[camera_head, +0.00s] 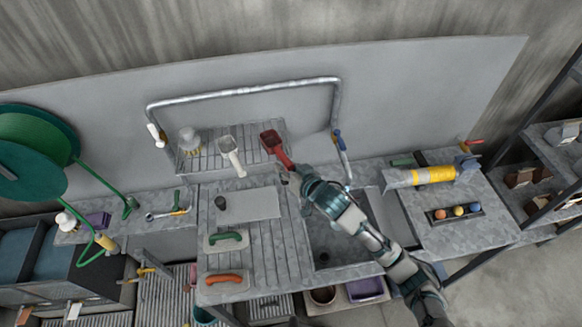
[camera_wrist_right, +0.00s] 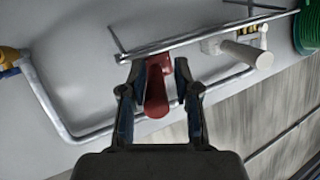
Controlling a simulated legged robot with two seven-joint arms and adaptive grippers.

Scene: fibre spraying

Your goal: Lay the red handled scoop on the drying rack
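The red handled scoop (camera_head: 271,139) is at the right end of the drying rack (camera_head: 207,162), the raised slatted shelf at the back. Its handle points down toward my right gripper (camera_head: 288,178). In the right wrist view the scoop (camera_wrist_right: 157,92) sits between the two fingertips of my right gripper (camera_wrist_right: 160,68), which close in around its handle. The bowl is mostly hidden there. I cannot tell whether the scoop touches the slats. My left gripper is not in view.
A white scoop (camera_head: 231,153) and a pale brush (camera_head: 188,140) occupy the rack's left and middle. A bent metal pipe (camera_head: 245,91) arches behind it. Below are a sink (camera_head: 335,240) and a green-handled float (camera_head: 226,241). A yellow cylinder (camera_head: 430,175) lies at right.

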